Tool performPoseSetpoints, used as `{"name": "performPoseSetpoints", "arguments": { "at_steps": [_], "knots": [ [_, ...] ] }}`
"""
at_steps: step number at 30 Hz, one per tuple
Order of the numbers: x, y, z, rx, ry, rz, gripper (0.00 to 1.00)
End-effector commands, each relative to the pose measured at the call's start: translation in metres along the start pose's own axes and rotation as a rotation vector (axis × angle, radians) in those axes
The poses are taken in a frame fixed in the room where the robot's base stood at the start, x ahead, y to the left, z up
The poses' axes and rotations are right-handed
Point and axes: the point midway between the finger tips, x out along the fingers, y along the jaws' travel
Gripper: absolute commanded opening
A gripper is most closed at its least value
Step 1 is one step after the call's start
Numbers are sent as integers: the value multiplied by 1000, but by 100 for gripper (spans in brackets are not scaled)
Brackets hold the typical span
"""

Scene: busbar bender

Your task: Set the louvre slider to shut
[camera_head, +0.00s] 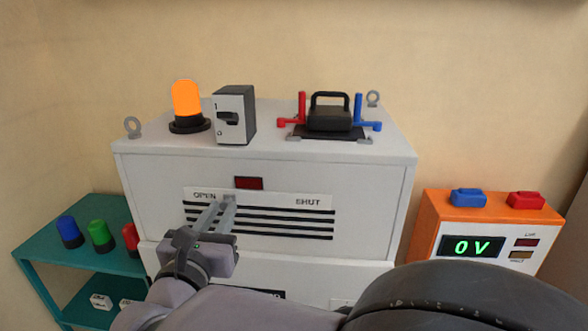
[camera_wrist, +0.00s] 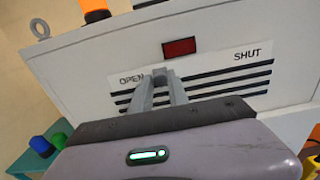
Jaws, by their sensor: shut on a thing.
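The louvre panel (camera_head: 290,222) with black slots is on the front of the grey cabinet, marked OPEN at its left and SHUT at its right. It also shows in the wrist view (camera_wrist: 225,83). The small grey slider knob (camera_head: 229,198) stands just right of the word OPEN, well left of SHUT. My gripper (camera_head: 223,205) reaches the panel from the front with its fingertips closed on the knob. In the wrist view the fingertips (camera_wrist: 163,78) meet at the knob (camera_wrist: 159,73) and partly hide it.
An orange beacon (camera_head: 187,100), a grey switch box (camera_head: 235,115) and a black-handled device (camera_head: 330,116) stand on the cabinet top. A teal shelf (camera_head: 95,262) with coloured lamps is at left. An orange meter box (camera_head: 430,218) reading 0 V is at right. A dark red window (camera_head: 249,183) is above the panel.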

Motion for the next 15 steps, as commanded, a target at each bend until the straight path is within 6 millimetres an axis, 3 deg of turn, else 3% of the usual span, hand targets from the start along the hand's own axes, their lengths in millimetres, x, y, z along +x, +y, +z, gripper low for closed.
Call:
{"name": "performPoseSetpoints", "arguments": {
  "at_steps": [2,15],
  "knots": [
    [0,0,0,0,0,0,0],
    [1,0,0,-1,1,-1,0]
  ]
}}
